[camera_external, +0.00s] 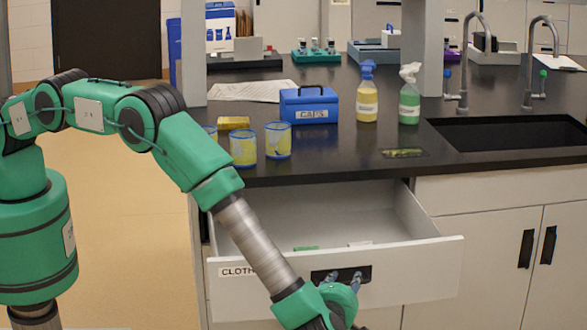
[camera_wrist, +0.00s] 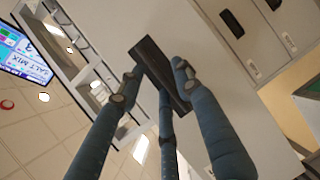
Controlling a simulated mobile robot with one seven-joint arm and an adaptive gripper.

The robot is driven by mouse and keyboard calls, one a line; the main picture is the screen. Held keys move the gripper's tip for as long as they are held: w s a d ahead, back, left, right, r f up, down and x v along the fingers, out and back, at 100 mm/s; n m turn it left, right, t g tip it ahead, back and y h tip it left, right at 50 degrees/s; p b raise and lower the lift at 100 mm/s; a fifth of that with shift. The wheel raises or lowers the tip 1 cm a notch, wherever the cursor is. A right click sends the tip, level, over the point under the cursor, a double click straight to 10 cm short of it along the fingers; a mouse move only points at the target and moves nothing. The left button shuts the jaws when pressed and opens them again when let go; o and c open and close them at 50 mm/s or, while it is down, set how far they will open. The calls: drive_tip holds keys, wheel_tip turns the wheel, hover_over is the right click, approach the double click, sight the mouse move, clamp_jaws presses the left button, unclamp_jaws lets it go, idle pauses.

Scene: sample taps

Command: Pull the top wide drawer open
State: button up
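The top wide drawer (camera_external: 340,275), white with a label starting "CLOTH", stands well out from the cabinet under the black bench. Its inside shows, with a small green item and a pale item in it. Its dark handle (camera_external: 322,276) is on the front panel. My gripper (camera_external: 344,279) is at the handle, reaching it from the front and below. In the wrist view, the fingers of my gripper (camera_wrist: 158,75) lie on both sides of the dark handle (camera_wrist: 160,72) and appear closed on it. The exact contact is partly hidden.
On the bench stand a blue box labelled "CAPS" (camera_external: 309,106), yellow-and-blue cups (camera_external: 243,150), two spray bottles (camera_external: 367,98) and a sink (camera_external: 510,135). Cabinet doors (camera_external: 500,265) are shut at right. Open floor (camera_external: 135,200) lies left of the bench.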

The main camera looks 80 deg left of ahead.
drive_tip(key=v, duration=1.2)
drive_tip(key=shift+a, duration=0.15)
idle(0.3)
